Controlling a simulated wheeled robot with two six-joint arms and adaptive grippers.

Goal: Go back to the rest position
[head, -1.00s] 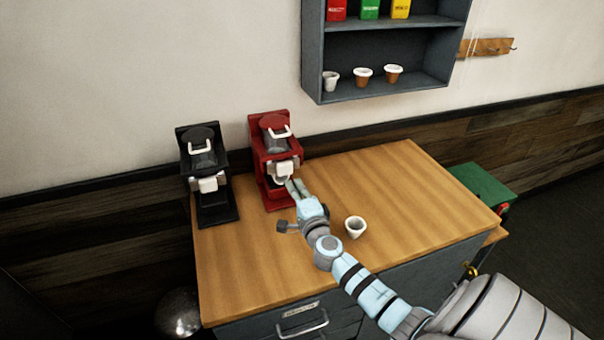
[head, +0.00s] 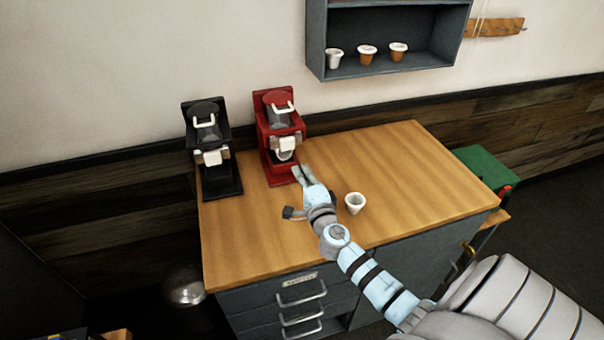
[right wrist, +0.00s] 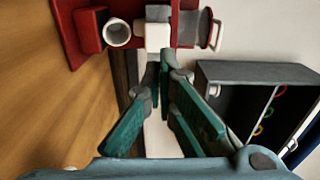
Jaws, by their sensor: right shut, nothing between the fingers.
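My right gripper (head: 301,172) is above the wooden counter, just in front of the red brewer (head: 279,128), with its fingertips apart from it. In the right wrist view the fingers (right wrist: 160,75) come together at the tips with nothing between them. The red brewer (right wrist: 88,28) appears sideways there, with a white cup (right wrist: 118,33) standing in it. In the head view a cup (head: 286,155) also shows low in the red brewer. My left gripper is not in view.
A black brewer (head: 211,140) stands left of the red one. A white cup (head: 355,203) stands on the counter (head: 410,165), right of my right gripper. A wall shelf (head: 432,45) holds several small cups. A green box (head: 484,172) is beyond the counter's right end.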

